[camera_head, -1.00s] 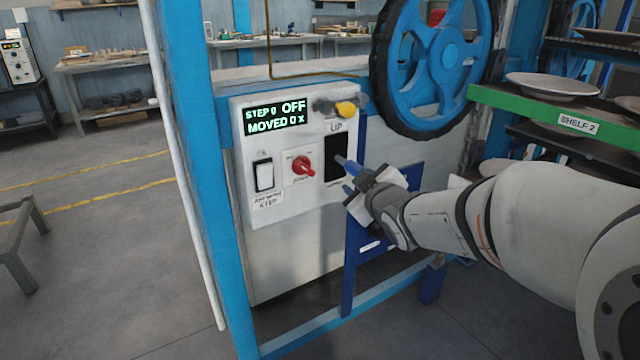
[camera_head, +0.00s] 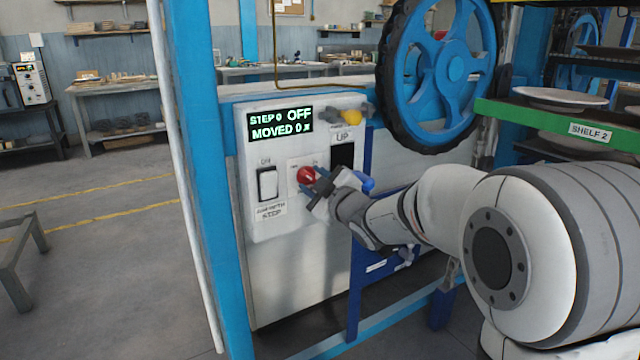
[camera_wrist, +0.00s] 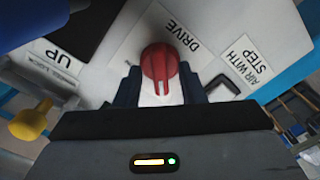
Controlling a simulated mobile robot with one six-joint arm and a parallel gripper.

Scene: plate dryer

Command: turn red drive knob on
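The red drive knob (camera_head: 306,174) is on the white control panel (camera_head: 262,215), below the green-lit display (camera_head: 281,122) reading "STEP 0 OFF" and "MOVED 0". My gripper (camera_head: 317,187) is at the knob, coming from the right and partly covering its plate. In the wrist view the knob (camera_wrist: 159,62) stands between the two dark fingers of my gripper (camera_wrist: 160,80), beside the word "DRIVE". The fingers are apart, one on each side of the knob, with a narrow gap visible; I see no clear grip on it.
A white rocker switch (camera_head: 268,184) is left of the knob. A black slot marked "UP" (camera_head: 343,155) and a yellow knob (camera_head: 351,117) are to the right. A blue handwheel (camera_head: 440,65) and a green shelf edge (camera_head: 545,122) stand further right. A blue post (camera_head: 200,180) borders the panel's left.

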